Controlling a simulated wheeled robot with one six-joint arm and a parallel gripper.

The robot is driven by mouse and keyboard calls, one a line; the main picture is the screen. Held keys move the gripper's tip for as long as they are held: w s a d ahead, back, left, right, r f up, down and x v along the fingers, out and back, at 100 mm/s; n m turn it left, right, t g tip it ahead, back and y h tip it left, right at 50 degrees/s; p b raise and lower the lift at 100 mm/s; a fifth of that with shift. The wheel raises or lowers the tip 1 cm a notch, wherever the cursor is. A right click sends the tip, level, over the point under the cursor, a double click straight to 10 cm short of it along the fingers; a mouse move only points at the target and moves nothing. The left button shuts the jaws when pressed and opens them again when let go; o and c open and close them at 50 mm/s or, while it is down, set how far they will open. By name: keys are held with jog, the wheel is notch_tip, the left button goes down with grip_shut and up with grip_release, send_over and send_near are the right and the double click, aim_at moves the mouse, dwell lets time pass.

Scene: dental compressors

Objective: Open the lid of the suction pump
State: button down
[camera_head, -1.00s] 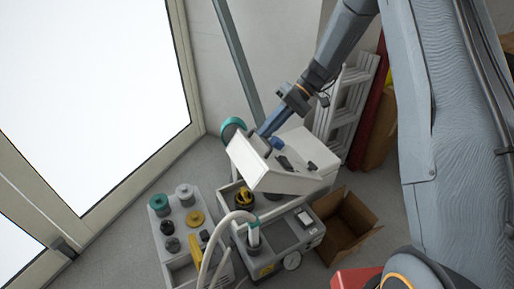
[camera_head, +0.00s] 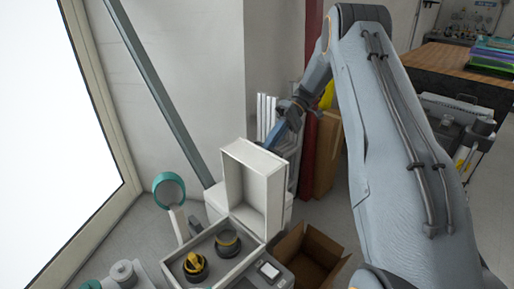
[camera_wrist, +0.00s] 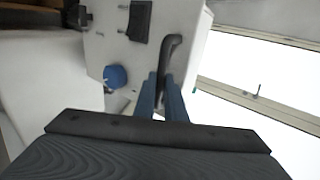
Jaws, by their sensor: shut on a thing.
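The white suction pump lid (camera_head: 263,199) stands raised, roughly upright, at the back of the pump in the head view. Its hollow inside faces the camera. The open pump box (camera_head: 250,256) below shows a yellow-and-black fitting (camera_head: 194,267) and a dark round fitting (camera_head: 228,242). My gripper (camera_wrist: 164,88) has its blue fingers closed around the lid's black handle (camera_wrist: 173,50) in the wrist view. A blue knob (camera_wrist: 116,76) and a black switch plate (camera_wrist: 139,20) sit beside the handle. In the head view my gripper is behind the lid, with its fingertips hidden.
An open cardboard box (camera_head: 309,254) stands right of the pump. A teal-rimmed round part (camera_head: 169,190) rises at its left. A leaning grey bar (camera_head: 160,90) and the wall are close behind. A wooden-topped bench (camera_head: 465,62) is far right.

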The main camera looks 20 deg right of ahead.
jog(key=shift+w+d+f+b, duration=0.15)
jog(key=shift+w+d+f, duration=0.05)
jog(key=shift+d+f, duration=0.25)
jog(key=shift+w+d+f+b, duration=0.15)
jog(key=shift+d+f, duration=0.2)
jog(key=shift+f, duration=0.2)
jog(key=c, duration=1.8)
grip_release()
jog(key=shift+w, duration=0.1)
jog(key=shift+r, duration=0.2)
jog(key=shift+d, duration=0.1)
jog(key=shift+b+v, duration=0.35)
jog(key=shift+v, duration=3.5)
